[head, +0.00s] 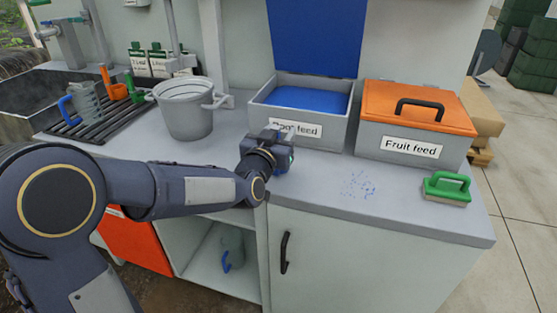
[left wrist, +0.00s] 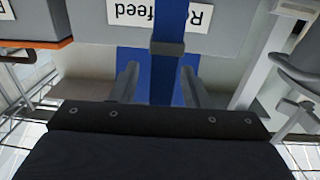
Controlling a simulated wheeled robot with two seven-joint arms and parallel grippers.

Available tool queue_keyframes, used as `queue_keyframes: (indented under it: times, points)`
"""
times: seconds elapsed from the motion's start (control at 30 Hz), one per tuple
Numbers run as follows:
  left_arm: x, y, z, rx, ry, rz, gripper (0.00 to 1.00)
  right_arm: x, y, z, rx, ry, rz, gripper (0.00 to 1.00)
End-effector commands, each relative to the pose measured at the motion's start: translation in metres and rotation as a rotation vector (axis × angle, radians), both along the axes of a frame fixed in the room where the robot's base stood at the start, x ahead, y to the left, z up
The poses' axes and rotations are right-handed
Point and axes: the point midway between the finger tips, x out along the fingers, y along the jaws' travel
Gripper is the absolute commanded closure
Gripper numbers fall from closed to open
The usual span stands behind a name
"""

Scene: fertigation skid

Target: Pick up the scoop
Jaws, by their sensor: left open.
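An orange tool (head: 117,91) with an upright handle stands in the drying rack at the left; it may be the scoop, but it is too small to be sure. My left gripper (head: 285,147) is in front of the root feed bin (head: 335,133), well to the right of the rack. In the left wrist view its two fingers (left wrist: 158,85) are apart. A blue strip with a grey block (left wrist: 167,47) shows between and beyond them, across the upside-down label; I cannot tell what it is. My right gripper is out of view.
The root feed bin's blue lid (head: 316,35) is raised. The fruit feed bin's orange lid (head: 377,103) is closed.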

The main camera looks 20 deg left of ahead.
Motion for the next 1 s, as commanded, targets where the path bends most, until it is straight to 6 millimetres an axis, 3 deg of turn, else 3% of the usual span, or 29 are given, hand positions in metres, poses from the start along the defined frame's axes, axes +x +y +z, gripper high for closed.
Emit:
queue_keyframes:
  times: [0.07, 0.33, 0.77, 1.0]
  points:
    - [0.000, 0.000, 0.000, 0.000, 0.000, 0.000, 0.63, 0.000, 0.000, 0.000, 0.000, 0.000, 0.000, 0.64]
    - [0.000, 0.000, 0.000, 0.000, 0.000, 0.000, 0.99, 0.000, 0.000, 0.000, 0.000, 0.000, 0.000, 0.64]
    - [0.000, 0.000, 0.002, 0.000, -0.001, 0.000, 1.00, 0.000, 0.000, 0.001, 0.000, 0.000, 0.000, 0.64]
    - [0.000, 0.000, 0.024, -0.001, -0.004, 0.000, 1.00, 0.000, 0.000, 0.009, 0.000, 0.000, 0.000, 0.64]
